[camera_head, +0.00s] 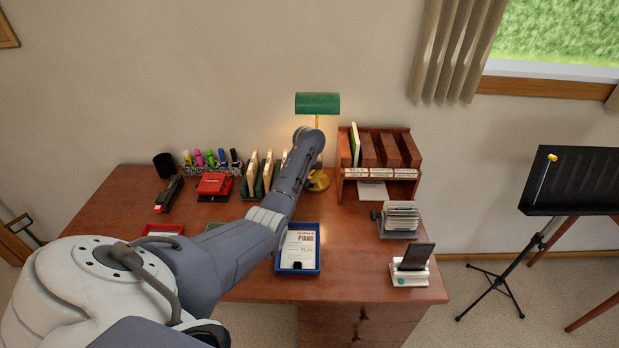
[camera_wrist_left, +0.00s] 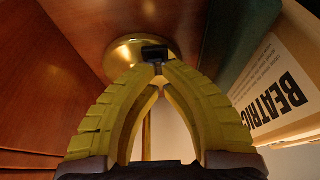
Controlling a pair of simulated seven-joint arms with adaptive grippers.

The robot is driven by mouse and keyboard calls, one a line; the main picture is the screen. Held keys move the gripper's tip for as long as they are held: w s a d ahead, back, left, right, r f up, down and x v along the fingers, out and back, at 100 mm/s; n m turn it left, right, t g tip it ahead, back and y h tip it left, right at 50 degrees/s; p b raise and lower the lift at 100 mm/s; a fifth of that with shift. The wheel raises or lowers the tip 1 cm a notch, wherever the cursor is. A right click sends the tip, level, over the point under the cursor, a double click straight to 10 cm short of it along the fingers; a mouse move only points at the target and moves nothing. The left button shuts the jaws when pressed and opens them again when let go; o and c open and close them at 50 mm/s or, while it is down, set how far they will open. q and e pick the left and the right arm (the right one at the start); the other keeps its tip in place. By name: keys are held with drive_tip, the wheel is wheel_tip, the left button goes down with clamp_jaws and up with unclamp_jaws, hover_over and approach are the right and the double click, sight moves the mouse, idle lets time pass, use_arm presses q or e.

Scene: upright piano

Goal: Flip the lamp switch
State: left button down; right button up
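The desk lamp has a green shade (camera_head: 317,103) and a round brass base (camera_head: 318,182) on the desk, left of the wooden organizer. My left arm reaches over the desk to it, and its wrist covers part of the lamp's stem. In the left wrist view, my left gripper (camera_wrist_left: 158,72) has its yellow fingertips drawn together, with nothing clearly held. Just beyond the tips is a small black switch (camera_wrist_left: 153,52) on the brass base (camera_wrist_left: 125,58). I cannot tell whether the tips touch it. The lamp glows on the wall. My right gripper is not in view.
File holders (camera_head: 253,176) stand close left of the lamp; a book spine (camera_wrist_left: 285,95) is close on the right in the wrist view. The wooden organizer (camera_head: 380,152) is close to the lamp's right. A blue tray (camera_head: 298,270) lies in front.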

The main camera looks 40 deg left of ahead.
use_arm(q)
drive_tip(key=v, duration=1.2)
idle(0.6)
